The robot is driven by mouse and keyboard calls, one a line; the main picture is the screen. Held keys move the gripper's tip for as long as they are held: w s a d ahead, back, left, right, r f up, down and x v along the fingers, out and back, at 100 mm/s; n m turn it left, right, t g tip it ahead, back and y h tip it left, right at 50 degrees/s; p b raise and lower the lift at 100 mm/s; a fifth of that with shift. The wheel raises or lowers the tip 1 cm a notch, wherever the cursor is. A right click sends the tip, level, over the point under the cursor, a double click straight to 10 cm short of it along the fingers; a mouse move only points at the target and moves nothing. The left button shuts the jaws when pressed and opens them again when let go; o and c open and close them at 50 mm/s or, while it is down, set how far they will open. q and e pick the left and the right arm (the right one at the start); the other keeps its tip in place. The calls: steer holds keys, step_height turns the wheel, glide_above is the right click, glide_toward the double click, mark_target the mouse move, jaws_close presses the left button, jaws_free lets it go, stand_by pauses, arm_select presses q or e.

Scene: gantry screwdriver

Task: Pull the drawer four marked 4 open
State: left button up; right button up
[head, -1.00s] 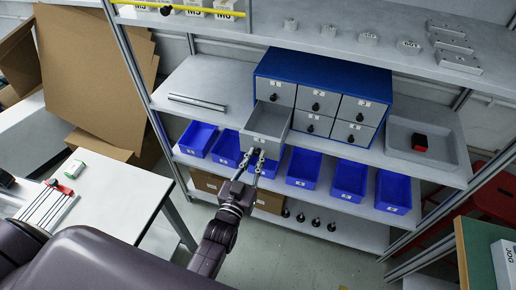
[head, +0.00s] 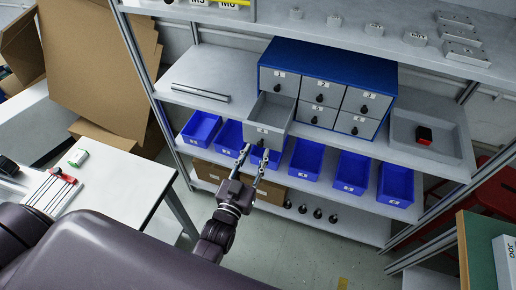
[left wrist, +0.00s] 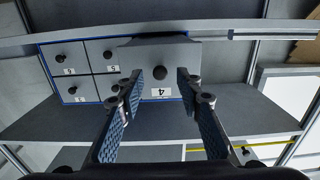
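The drawer marked 4 (head: 268,126) is the lower left drawer of the blue cabinet (head: 330,60) and stands pulled out, its empty inside showing from above. In the left wrist view, its grey front with label 4 (left wrist: 160,92) and dark round knob (left wrist: 160,72) appears upside down. My left gripper (head: 254,153) is in front of the drawer, fingers spread. In the left wrist view the fingers (left wrist: 160,85) lie on both sides of the knob with gaps, not touching it. My right gripper is not in view.
Blue bins (head: 306,158) stand on the shelf below the cabinet. A grey tray (head: 403,145) with a red and black item is on the right. A white table (head: 115,195) stands at the left. The other drawers are closed.

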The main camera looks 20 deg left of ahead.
arm_select(q)
steer(key=s, duration=0.9)
steer(key=s+d+f+m+g, duration=0.1)
steer(key=s+f+g, duration=0.3)
steer(key=f, duration=0.7)
steer(key=s+d+f+g+h, duration=0.1)
steer(key=s+f+g, duration=0.3)
steer(key=f, duration=0.7)
steer(key=s+d+f+m+g, duration=0.15)
steer(key=s+f, duration=0.45)
steer(key=f, duration=0.6)
steer(key=s+a+f+g, duration=0.2)
steer(key=s+f, duration=0.2)
steer(key=s, duration=0.3)
steer(key=s+a+f+g, duration=0.3)
steer(key=s+f, duration=0.1)
steer(key=s, duration=0.3)
steer(key=s+a+f+g+y, duration=0.1)
steer(key=s+a+f+g, duration=0.1)
steer(key=s, duration=0.5)
step_height(320, 180, down, 3)
steer(key=shift+a+r, duration=0.2)
steer(key=shift+a, duration=0.55)
